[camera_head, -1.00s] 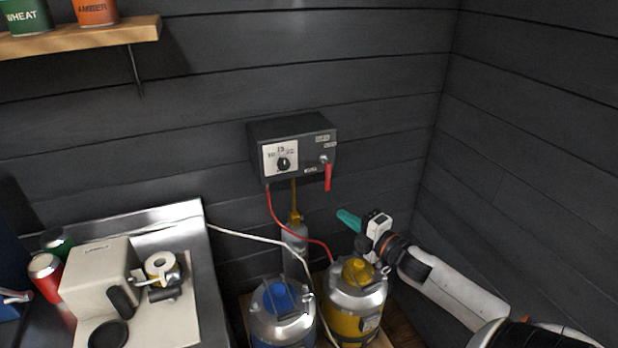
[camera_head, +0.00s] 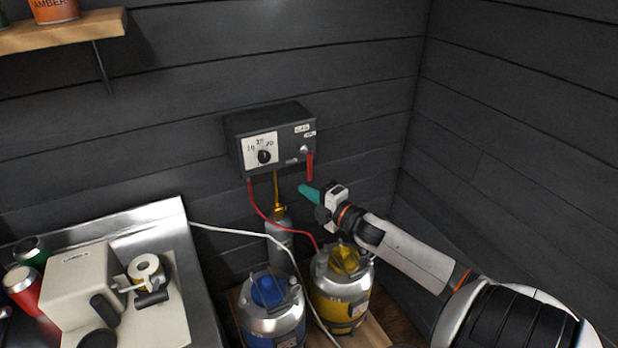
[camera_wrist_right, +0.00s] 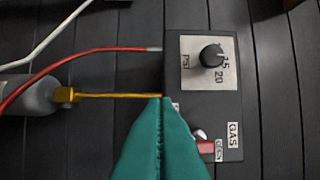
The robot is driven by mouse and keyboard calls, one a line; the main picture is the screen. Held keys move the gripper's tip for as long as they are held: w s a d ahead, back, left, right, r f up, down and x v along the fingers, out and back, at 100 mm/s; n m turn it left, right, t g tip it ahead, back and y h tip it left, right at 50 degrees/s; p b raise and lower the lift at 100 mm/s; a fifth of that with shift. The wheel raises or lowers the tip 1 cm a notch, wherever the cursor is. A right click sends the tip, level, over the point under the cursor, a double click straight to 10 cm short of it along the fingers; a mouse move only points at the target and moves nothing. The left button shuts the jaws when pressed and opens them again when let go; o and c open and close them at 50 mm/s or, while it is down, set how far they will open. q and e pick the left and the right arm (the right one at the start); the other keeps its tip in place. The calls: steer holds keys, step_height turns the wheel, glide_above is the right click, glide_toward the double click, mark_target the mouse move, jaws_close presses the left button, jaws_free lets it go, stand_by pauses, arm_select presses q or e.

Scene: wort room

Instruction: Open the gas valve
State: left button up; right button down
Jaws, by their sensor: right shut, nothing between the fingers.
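The gas box (camera_head: 278,133) is a dark grey box on the wall with a white dial plate and black knob (camera_head: 264,156). Its red valve lever (camera_head: 310,167) hangs straight down from a pivot at the box's right side. My right gripper (camera_head: 303,189) has green fingers that are shut and empty, with their tips just below the lever's lower end. In the right wrist view the shut fingers (camera_wrist_right: 163,105) reach the box's lower edge and partly hide the lever (camera_wrist_right: 205,147). I cannot tell if they touch it. My left gripper is not in view.
A blue-topped keg (camera_head: 272,318) and a yellow-topped keg (camera_head: 341,290) stand below the box. A grey gas cylinder (camera_head: 280,240) is behind them, with red and white hoses nearby. A steel counter (camera_head: 190,250) with a beige machine (camera_head: 77,290) is at left.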

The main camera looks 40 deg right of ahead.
mark_target(309, 179)
steer(key=w+d+p, duration=0.2)
steer(key=w+d, duration=0.1)
steer(key=shift+w+d, duration=0.3)
steer(key=shift+d, duration=0.05)
steer(key=shift+w, duration=0.1)
stand_by(0.3)
